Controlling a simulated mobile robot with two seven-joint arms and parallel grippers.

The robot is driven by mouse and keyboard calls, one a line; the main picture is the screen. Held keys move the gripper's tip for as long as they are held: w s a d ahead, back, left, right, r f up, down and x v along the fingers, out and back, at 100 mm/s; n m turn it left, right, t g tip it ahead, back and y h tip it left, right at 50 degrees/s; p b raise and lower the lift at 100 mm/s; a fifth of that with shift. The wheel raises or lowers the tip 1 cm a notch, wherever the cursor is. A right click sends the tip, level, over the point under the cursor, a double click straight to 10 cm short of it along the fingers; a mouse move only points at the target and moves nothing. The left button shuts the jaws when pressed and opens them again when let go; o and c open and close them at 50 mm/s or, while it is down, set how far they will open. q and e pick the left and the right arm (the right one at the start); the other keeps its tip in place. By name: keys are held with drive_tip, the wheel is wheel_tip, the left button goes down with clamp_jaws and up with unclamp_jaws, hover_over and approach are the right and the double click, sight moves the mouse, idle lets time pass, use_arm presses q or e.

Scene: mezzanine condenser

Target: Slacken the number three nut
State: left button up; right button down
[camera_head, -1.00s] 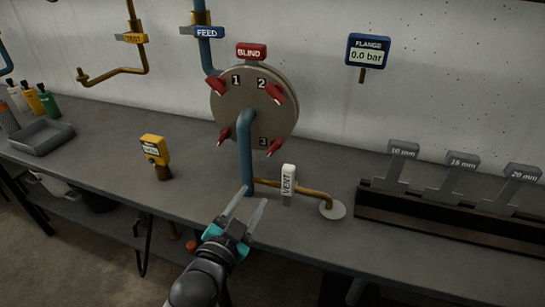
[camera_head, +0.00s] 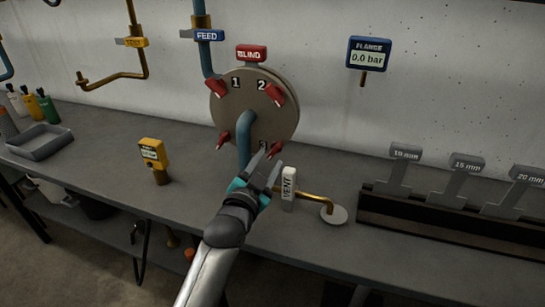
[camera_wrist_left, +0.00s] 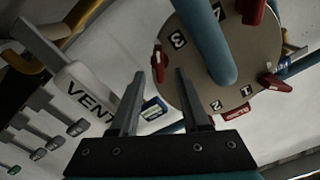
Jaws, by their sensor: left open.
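The round flange (camera_head: 285,118) on the wall carries several red nuts with numbered marks. The number three nut (camera_head: 275,149) is at its lower right, partly behind my left gripper (camera_head: 269,168). That gripper is open and empty, its fingers pointing up at the nut. In the left wrist view the number three nut (camera_wrist_left: 157,64) shows just beyond and between the two fingertips (camera_wrist_left: 159,78), beside the mark 3. I cannot tell whether the fingers touch it. My right gripper is not in view.
A blue pipe (camera_head: 244,150) runs down from the flange, close left of my gripper. The white VENT handle (camera_head: 288,188) stands close right, with a brass pipe (camera_head: 316,198). A yellow gauge (camera_head: 154,153) stands left. Tagged wrenches (camera_head: 460,180) stand in a rack right.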

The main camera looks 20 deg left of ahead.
sight(273, 153)
use_arm(q)
drive_tip(key=shift+w, duration=1.15)
drive_tip(key=shift+w+d+b, duration=0.1)
drive_tip(key=shift+w+b, duration=0.25)
drive_tip(key=shift+w, duration=0.4)
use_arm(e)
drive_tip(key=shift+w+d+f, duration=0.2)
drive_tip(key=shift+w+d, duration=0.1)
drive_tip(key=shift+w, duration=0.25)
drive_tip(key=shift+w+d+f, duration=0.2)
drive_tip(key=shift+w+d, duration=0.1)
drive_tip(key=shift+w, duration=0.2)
use_arm(q)
drive_tip(key=shift+c, duration=0.3)
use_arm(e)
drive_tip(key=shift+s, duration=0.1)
use_arm(q)
clamp_jaws()
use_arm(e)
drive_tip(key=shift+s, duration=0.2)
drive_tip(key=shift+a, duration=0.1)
